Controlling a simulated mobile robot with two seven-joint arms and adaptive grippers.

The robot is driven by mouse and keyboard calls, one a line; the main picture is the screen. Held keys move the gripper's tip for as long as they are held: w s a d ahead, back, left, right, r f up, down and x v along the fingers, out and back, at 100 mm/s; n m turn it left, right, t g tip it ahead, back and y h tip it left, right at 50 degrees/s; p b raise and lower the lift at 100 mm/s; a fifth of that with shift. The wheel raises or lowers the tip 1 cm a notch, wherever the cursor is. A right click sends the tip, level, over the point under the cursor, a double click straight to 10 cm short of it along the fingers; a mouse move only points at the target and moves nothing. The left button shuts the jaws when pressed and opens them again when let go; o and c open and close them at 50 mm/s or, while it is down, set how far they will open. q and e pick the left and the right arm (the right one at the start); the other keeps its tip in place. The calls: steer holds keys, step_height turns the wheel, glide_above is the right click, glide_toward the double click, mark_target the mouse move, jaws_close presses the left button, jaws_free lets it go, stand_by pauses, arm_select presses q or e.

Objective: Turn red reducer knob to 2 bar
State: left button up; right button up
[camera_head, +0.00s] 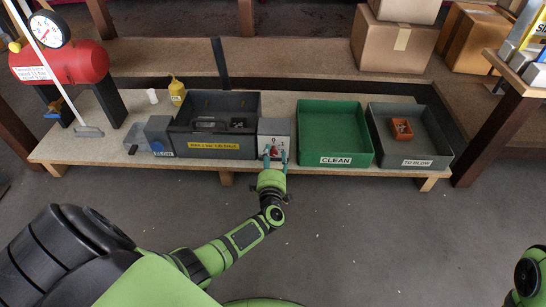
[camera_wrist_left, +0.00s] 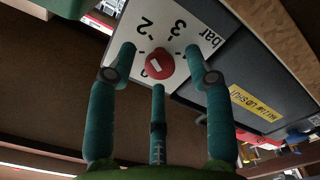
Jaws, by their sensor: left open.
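The red reducer knob (camera_wrist_left: 160,64) sits on a white dial plate marked "2", "3" and "bar" (camera_wrist_left: 195,30) in the left wrist view. A pale pointer mark shows on the knob. In the head view the knob (camera_head: 275,151) is on the front of a small grey-white box (camera_head: 283,129). My left gripper (camera_head: 275,158) is in front of that box. In the left wrist view its teal fingers (camera_wrist_left: 160,75) are open, spread around the knob's front, with no clear contact. At the right edge of the head view, part of my right arm shows; its gripper is out of frame.
A dark grey bin with a yellow label (camera_head: 213,145) stands left of the box. A green "CLEAN" tray (camera_head: 335,160) and a grey "TO BLOW" tray (camera_head: 417,163) holding an orange part (camera_head: 402,129) stand to the right. A red tank with a gauge (camera_head: 75,63) is at far left.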

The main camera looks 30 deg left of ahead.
arm_select(q)
step_height(320, 180, up, 10)
steer(key=shift+r, duration=0.1)
stand_by(0.5)
